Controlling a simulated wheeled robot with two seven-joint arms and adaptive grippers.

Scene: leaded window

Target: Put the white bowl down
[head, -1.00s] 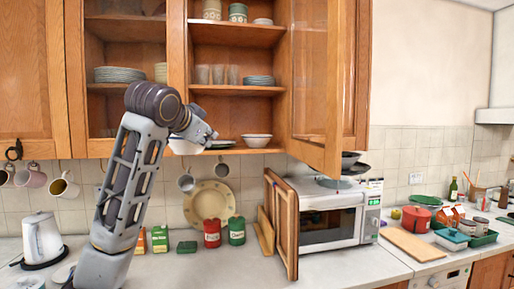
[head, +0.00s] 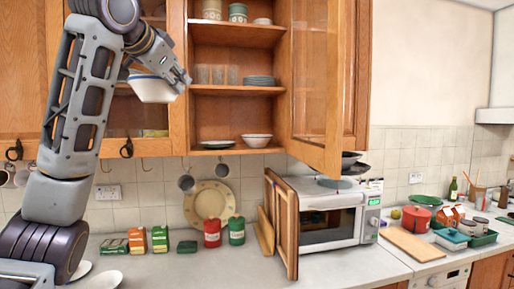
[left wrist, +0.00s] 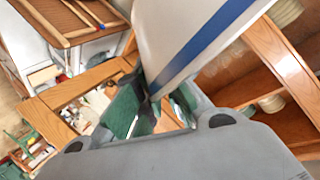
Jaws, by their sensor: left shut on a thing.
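The white bowl (head: 152,90) with a blue band hangs in the air in front of the left cabinet door. My left gripper (head: 176,80) is shut on it, at the bowl's right side in the head view. In the left wrist view the bowl's white wall with the blue stripe (left wrist: 185,40) fills the top middle, pinched between the green-padded fingers (left wrist: 148,108). The gripper hides part of the bowl. My right gripper is in neither view.
The open cabinet's bottom shelf (head: 230,150) holds a plate (head: 217,144) and another white bowl (head: 256,140). The open cabinet door (head: 316,90) juts out at the right. The counter (head: 190,272) is clear in front of the tea boxes (head: 138,240) and canisters (head: 212,232).

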